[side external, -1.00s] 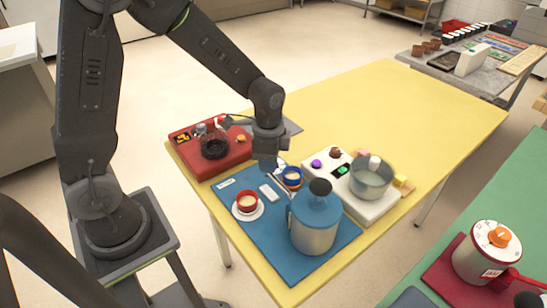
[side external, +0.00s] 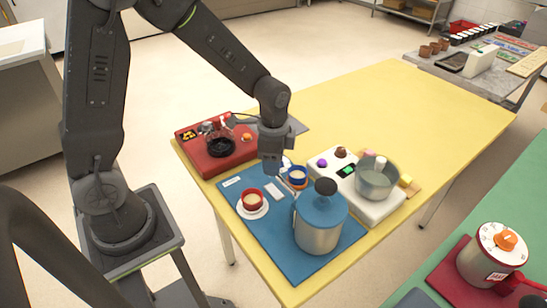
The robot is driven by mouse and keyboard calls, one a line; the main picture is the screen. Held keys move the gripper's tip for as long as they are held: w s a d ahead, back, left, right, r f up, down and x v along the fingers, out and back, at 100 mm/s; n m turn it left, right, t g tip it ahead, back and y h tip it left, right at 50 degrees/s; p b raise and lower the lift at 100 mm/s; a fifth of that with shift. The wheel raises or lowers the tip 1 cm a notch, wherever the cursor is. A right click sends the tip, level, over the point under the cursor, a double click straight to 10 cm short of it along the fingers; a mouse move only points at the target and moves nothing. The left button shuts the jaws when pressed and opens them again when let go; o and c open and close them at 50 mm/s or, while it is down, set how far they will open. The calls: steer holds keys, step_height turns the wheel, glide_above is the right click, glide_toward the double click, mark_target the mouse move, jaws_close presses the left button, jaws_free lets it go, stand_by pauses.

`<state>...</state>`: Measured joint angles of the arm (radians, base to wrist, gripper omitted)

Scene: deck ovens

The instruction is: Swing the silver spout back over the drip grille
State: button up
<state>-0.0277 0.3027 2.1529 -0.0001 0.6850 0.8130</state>
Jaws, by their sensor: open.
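My gripper (side external: 272,166) points down above the back part of the blue mat (side external: 288,262), behind the red cup and left of the blue cup. Its fingertips are small and partly lost among the things behind them. A thin silver rod (side external: 289,185) shows just right of and below the fingers, running toward the blue-lidded steel pot (side external: 317,236). It may be the silver spout, but I cannot tell for sure, nor whether the fingers touch it. I cannot make out a drip grille clearly.
A red cup on a white saucer (side external: 252,204) and a blue cup (side external: 298,177) stand close by on the mat. A red unit (side external: 236,160) with a black ring is behind left. A white unit (side external: 385,208) with a clear bowl (side external: 374,182) is right. The yellow table (side external: 420,110) is clear at the back.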

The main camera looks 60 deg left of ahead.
steer(key=shift+r, duration=0.1)
step_height(320, 180, up, 14)
stand_by(0.5)
steer(key=shift+s, duration=0.1)
steer(key=s+r+n+t, duration=0.1)
steer(key=s+n+t, duration=0.1)
steer(key=s+n, duration=0.2)
steer(key=s+d+r+n+t, duration=0.1)
steer(key=s+n, duration=0.4)
steer(key=s, duration=0.5)
steer(key=shift+r+t, duration=0.75)
steer(key=shift+t, duration=0.55)
steer(key=shift+s, duration=0.1)
